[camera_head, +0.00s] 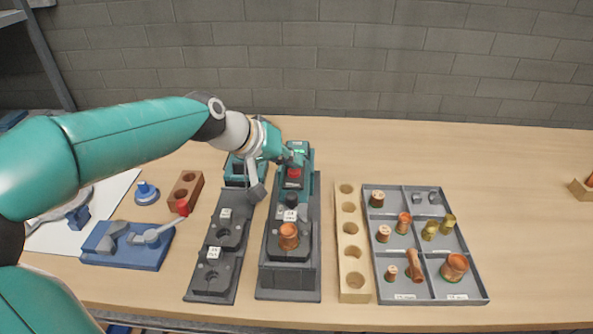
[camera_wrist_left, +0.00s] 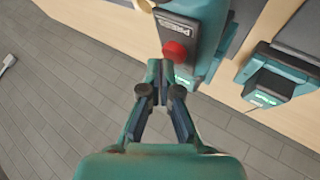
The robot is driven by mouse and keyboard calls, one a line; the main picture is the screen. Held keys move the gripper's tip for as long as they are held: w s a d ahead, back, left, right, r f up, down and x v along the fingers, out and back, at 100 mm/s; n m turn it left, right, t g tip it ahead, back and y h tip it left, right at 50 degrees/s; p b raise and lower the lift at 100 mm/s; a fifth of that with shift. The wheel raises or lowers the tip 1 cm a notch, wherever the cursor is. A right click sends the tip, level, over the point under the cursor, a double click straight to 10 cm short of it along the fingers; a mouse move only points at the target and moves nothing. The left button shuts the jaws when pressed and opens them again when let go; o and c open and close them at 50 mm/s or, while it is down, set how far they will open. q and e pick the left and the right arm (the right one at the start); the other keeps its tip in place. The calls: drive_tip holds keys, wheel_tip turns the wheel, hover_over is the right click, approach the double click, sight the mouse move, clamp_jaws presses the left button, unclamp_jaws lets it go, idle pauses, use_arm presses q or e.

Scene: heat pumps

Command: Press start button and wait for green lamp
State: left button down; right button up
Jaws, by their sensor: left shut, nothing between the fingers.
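The press station (camera_head: 309,185) is a teal and dark grey machine in the middle of the table, with a red button (camera_head: 294,173) on its upper part. The button also shows in the wrist view (camera_wrist_left: 175,51), beside a "PRESS" label. My left gripper (camera_head: 292,158) is shut and empty at the station's back end. In the wrist view its fingertips (camera_wrist_left: 162,68) are right by the button; I cannot tell whether they touch. A small green-lit panel (camera_head: 299,151) shows behind the button; I cannot tell whether it is a lamp or a screen. A copper fitting (camera_head: 289,235) sits in the station's front holder.
A second teal station (camera_head: 233,182) stands close on the left; its green-lit display shows in the wrist view (camera_wrist_left: 262,100). A wooden block with holes (camera_head: 353,278) and a grey tray of fittings (camera_head: 434,299) lie right. A blue fixture (camera_head: 127,256) lies left. The far right table is mostly clear.

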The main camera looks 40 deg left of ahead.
sight(291, 172)
use_arm(q)
drive_tip(key=shift+f+b, duration=0.35)
drive_tip(key=shift+f, duration=0.05)
idle(0.5)
drive_tip(key=shift+r+p, duration=0.65)
drive_tip(key=shift+r, duration=0.2)
wheel_tip(291, 172, up, 5)
drive_tip(key=p, duration=0.4)
drive_tip(key=shift+s, duration=0.1)
idle(0.4)
